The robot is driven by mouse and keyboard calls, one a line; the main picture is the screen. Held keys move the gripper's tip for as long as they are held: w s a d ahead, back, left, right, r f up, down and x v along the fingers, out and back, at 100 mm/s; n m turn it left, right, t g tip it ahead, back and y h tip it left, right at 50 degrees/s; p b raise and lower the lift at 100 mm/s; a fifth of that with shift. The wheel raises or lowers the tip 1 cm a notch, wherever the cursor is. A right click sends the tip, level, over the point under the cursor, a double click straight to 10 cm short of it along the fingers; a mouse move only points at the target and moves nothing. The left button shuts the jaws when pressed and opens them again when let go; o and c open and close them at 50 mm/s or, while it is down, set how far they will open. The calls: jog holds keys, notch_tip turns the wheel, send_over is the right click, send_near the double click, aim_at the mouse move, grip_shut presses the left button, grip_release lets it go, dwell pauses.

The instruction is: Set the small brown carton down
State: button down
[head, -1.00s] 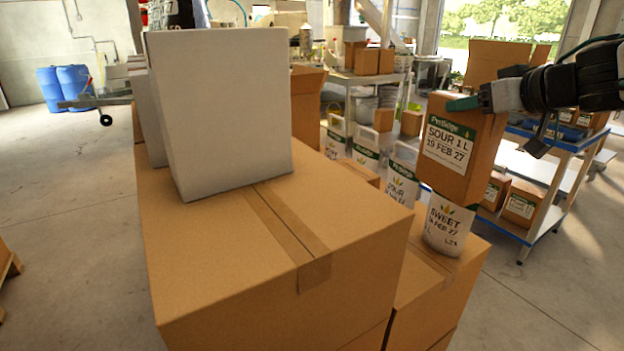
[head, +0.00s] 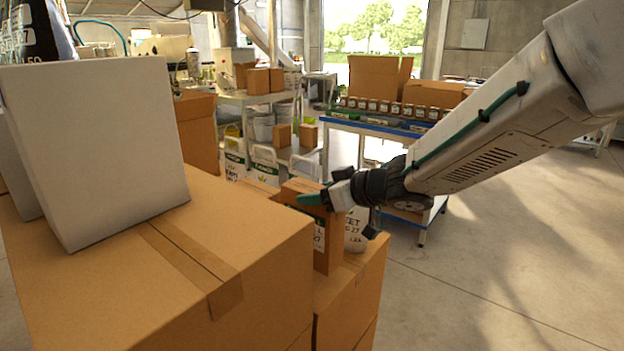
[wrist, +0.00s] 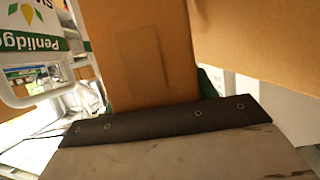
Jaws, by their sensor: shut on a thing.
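The small brown carton (head: 332,248) is upright in the head view, partly hidden behind the edge of the large front carton, with part of its white and green label showing. My gripper (head: 324,196) is shut on it near its top. The carton's base is at about the level of the lower large carton's top (head: 362,282); I cannot tell whether it touches. In the wrist view the small carton (wrist: 140,55) fills the middle, beyond the gripper's dark edge.
A white labelled tub (head: 355,238) stands close behind the small carton. The taller large carton (head: 265,225) is close on the left, bearing a grey-white box (head: 105,150). A blue-edged trolley (head: 360,128) with cartons stands behind. Open floor lies to the right.

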aim_at(320, 214)
jog(key=shift+f, duration=2.7)
jog(key=shift+c, duration=2.4)
grip_release()
jog(key=shift+f, duration=0.1)
jog(key=shift+s+d+r, duration=0.1)
jog(key=shift+d+r, duration=0.05)
jog(key=shift+r, duration=0.05)
jog(key=v, duration=1.1)
jog(key=shift+s+d, duration=0.25)
